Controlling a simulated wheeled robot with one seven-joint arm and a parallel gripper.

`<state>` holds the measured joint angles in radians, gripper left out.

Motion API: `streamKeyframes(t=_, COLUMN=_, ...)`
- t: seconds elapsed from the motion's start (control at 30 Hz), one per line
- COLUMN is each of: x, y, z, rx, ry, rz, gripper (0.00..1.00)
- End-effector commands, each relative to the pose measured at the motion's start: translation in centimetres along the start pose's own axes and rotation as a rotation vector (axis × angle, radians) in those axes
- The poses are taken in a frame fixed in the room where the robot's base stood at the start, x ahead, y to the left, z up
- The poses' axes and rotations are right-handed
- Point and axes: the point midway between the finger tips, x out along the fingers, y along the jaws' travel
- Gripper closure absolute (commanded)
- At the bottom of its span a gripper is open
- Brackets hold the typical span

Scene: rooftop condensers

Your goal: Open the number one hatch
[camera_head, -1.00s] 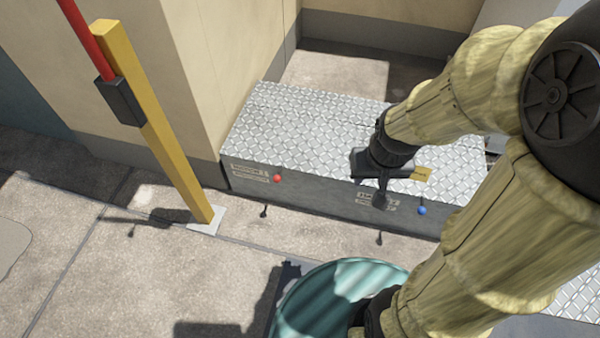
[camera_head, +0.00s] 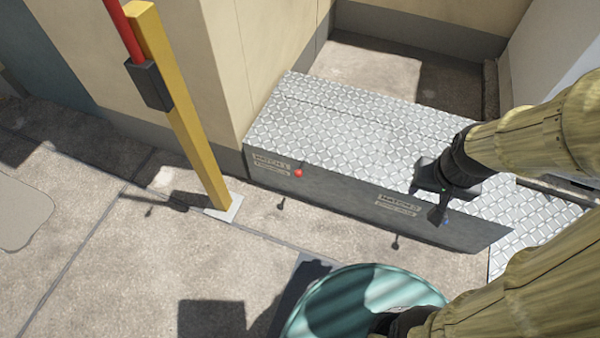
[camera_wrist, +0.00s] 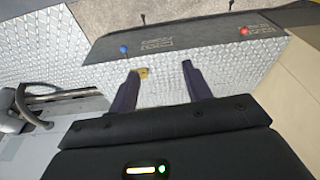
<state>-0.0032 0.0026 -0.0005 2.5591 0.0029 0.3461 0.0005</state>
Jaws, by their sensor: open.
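The low box with a tread-plate top (camera_head: 350,125) has two labels on its dark front face. The left label (camera_head: 270,164) seems to read "HATCH 1" and has a red ball knob (camera_head: 298,173) beside it. The right label (camera_head: 398,205) seems to read "HATCH 2"; its blue knob (camera_head: 446,221) is mostly hidden behind my gripper (camera_head: 440,207). My gripper is open and empty over the right part of the box. In the wrist view both fingers (camera_wrist: 160,84) point at the plate, with the blue knob (camera_wrist: 123,49) at left and the red knob (camera_wrist: 244,31) farther right.
A yellow post (camera_head: 180,110) with a red bar stands left of the box. A beige wall (camera_head: 215,70) meets the box's left end. A round teal object (camera_head: 355,300) is in front. Concrete ground (camera_head: 120,240) is open at left. A small yellow piece (camera_wrist: 143,73) shows by one finger.

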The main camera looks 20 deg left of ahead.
Motion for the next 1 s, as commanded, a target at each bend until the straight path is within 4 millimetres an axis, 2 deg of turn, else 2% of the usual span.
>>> streamKeyframes(t=0.13, x=1.8, y=-1.5, z=-1.1, rx=0.004, ry=0.016, rz=-0.021, gripper=0.51)
streamKeyframes(t=0.23, x=4.3, y=-3.7, z=-2.5, rx=0.016, ry=0.043, rz=-0.046, gripper=0.51)
streamKeyframes(t=0.4, x=10.3, y=-9.1, z=-5.1, rx=0.054, ry=0.113, rz=-0.078, gripper=0.51)
streamKeyframes(t=0.53, x=15.1, y=-13.2, z=-6.2, rx=0.082, ry=0.179, rz=-0.075, gripper=0.51)
streamKeyframes(t=0.77, x=23.4, y=-19.4, z=-6.1, rx=0.102, ry=0.331, rz=-0.025, gripper=0.51)
streamKeyframes(t=1.0, x=30.8, y=-24.4, z=-3.7, rx=0.063, ry=0.557, rz=0.049, gripper=0.51)
